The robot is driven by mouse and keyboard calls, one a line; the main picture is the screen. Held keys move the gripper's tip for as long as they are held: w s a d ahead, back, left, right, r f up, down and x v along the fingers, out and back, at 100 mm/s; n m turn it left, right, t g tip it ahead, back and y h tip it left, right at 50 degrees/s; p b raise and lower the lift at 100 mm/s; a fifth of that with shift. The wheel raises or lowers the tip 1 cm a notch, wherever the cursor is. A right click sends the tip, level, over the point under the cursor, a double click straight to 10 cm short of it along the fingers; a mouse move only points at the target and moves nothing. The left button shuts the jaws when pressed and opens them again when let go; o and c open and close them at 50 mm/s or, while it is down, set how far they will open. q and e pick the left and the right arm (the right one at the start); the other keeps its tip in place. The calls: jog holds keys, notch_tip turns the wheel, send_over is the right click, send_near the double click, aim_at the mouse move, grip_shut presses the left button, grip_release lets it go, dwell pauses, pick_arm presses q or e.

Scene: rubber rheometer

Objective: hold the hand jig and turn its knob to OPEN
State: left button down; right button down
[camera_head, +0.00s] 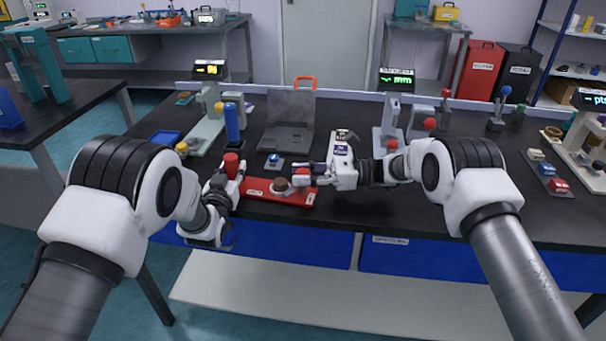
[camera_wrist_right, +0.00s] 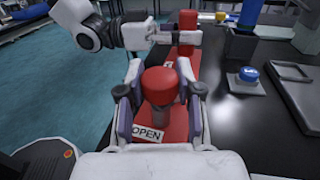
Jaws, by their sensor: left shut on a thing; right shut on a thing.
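The hand jig (camera_head: 262,189) is a long red base lying near the table's front edge. My left gripper (camera_head: 231,178) is shut on the upright red handle (camera_head: 231,161) at its left end; both also show at the far end in the right wrist view (camera_wrist_right: 186,36). My right gripper (camera_head: 304,179) is shut around the red knob (camera_head: 301,173) at the right end. In the right wrist view the knob (camera_wrist_right: 160,80) stands between the two fingers, beside a white OPEN label (camera_wrist_right: 147,133). A brownish round piece (camera_head: 281,185) sits mid-jig.
A blue button on a small plate (camera_head: 273,159) stands just behind the jig. A tall blue cylinder (camera_head: 232,123) and an open grey case (camera_head: 288,125) stand further back. Instruments with displays stand at the back. The table's front edge is close to the jig.

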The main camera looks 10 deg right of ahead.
aim_at(303, 171)
jog(key=shift+w+n+g, duration=0.1)
jog(key=shift+n+g, duration=1)
jog(key=shift+g, duration=0.6)
jog(key=shift+n+g, duration=0.3)
jog(key=shift+g, duration=0.2)
jog(key=c, duration=0.7)
grip_release()
notch_tip(303, 171, up, 10)
